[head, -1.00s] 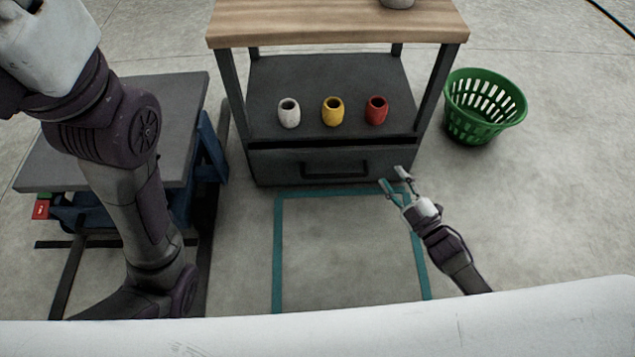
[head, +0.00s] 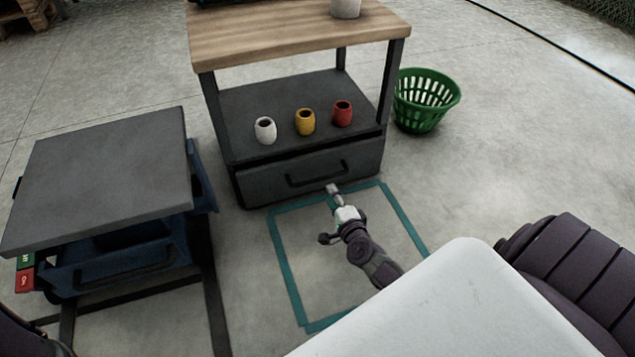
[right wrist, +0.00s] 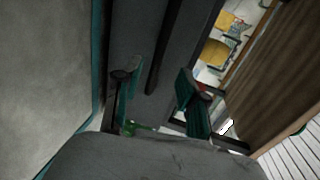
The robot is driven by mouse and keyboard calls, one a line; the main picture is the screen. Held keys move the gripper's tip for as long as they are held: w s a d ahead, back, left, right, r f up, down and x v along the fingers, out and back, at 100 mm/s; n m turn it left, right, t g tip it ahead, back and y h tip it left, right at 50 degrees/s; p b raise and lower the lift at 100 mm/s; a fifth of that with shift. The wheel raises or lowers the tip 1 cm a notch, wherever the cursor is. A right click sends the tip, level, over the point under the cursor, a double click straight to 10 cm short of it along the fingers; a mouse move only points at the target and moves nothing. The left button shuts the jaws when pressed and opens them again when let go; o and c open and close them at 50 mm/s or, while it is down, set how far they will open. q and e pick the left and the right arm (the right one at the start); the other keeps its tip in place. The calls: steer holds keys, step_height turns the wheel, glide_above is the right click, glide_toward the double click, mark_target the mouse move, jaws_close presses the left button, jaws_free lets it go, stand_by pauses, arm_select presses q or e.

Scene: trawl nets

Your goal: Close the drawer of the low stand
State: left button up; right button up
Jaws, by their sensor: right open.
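The low stand (head: 225,43) has a wooden top, a dark shelf and a grey drawer (head: 262,181) at the bottom. A dark gap runs along the drawer front's top edge; how far it is out is hard to tell. Its black bar handle (head: 318,176) also shows in the right wrist view (right wrist: 163,48). My right gripper (head: 330,213) is in front of the drawer, below the handle, with its fingers apart and empty. In the right wrist view the open fingers (right wrist: 160,104) point at the drawer front; contact cannot be told. My left gripper is out of view.
White (head: 265,130), yellow (head: 305,122) and red (head: 342,113) cups stand on the shelf. A green basket (head: 425,100) is right of the stand. A grey-topped blue cart (head: 100,175) stands left.

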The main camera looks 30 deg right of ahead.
mark_target(322, 180)
steer(key=shift+b+x, duration=1.85)
steer(key=shift+x, duration=3)
steer(key=shift+c, duration=0.3)
jaws_close()
